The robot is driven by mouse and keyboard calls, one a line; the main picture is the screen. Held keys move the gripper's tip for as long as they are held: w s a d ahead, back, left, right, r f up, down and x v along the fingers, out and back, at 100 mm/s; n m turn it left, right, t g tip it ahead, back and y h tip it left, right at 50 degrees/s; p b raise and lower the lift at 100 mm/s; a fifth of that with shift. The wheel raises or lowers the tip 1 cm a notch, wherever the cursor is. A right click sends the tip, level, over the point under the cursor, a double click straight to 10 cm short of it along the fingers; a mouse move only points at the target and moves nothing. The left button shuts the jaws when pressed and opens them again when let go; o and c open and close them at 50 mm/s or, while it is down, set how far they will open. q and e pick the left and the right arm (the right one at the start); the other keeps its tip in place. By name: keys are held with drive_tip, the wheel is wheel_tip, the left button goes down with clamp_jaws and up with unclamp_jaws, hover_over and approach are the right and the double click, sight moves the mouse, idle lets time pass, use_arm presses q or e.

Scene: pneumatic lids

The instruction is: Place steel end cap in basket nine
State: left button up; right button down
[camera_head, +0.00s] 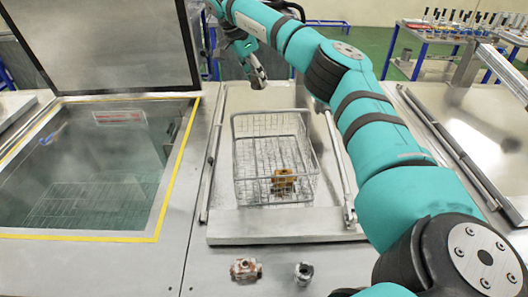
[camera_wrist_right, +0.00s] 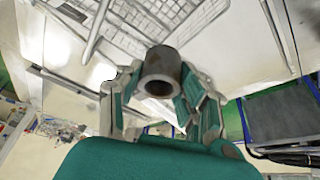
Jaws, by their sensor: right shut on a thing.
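My right gripper (camera_head: 255,70) is beyond the far side of the wire basket, at the top middle of the head view. In the right wrist view it is shut on a grey, hollow steel end cap (camera_wrist_right: 161,72), whose round open end shows. The wire basket (camera_head: 240,180) stands on a metal plate in the head view, with a brass-coloured part (camera_head: 284,181) inside. Wire mesh, likely the same basket (camera_wrist_right: 215,12), shows beyond the cap in the wrist view. No number is readable on the basket. My left gripper is out of view.
A reddish metal fitting (camera_head: 245,268) and a small steel part (camera_head: 304,273) lie on the front counter. An open, yellow-edged tank (camera_head: 80,238) is at the left, with its lid (camera_head: 105,45) raised. My right arm spans the right side.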

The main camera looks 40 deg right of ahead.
sight(255, 86)
drive_tip(key=f+b, duration=0.3)
drive_tip(key=shift+s+f, duration=0.2)
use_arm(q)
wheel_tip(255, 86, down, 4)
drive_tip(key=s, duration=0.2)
use_arm(e)
drive_tip(key=shift+w+f, duration=0.15)
drive_tip(key=shift+f, duration=0.55)
wheel_tip(255, 86, down, 13)
drive_tip(key=p, duration=0.3)
drive_tip(key=shift+r, duration=0.2)
wheel_tip(255, 86, down, 4)
drive_tip(key=shift+f+p, duration=0.1)
drive_tip(key=shift+p, duration=0.7)
drive_tip(key=shift+f, duration=0.25)
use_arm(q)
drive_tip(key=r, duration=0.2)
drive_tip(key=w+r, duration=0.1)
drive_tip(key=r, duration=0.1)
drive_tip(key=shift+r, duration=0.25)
use_arm(e)
drive_tip(key=shift+f, duration=0.1)
drive_tip(key=c, duration=0.8)
unclamp_jaws()
drive_tip(key=shift+c, duration=0.2)
